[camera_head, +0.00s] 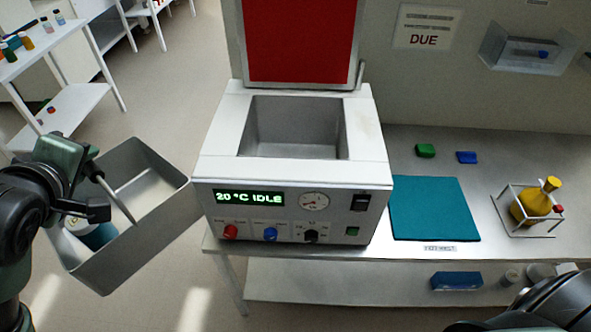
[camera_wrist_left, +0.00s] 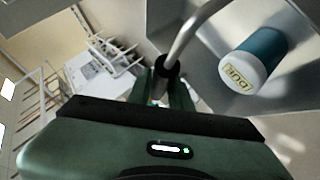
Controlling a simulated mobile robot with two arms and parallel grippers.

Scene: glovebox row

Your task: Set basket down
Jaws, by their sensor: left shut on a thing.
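My left gripper (camera_head: 92,176) is shut on the handle of a grey metal basket (camera_head: 165,205) and holds it in the air left of the bench. The basket is tilted. A teal jar (camera_head: 92,234) is inside it, partly hidden. In the left wrist view the jar (camera_wrist_left: 262,47) has a white lid marked "DUE", and the handle (camera_wrist_left: 190,35) runs up from between the fingers. A white bath unit (camera_head: 290,170) stands on the bench, its grey well (camera_head: 295,140) open and empty-looking. My right gripper is out of view; part of my right arm shows at bottom right.
The bath's red lid (camera_head: 300,40) stands up behind the well. Its display reads "20 °C IDLE". A teal mat (camera_head: 435,208) lies bare on the bench, with green and blue blocks behind it. A yellow flask (camera_head: 532,203) sits in a wire rack at right.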

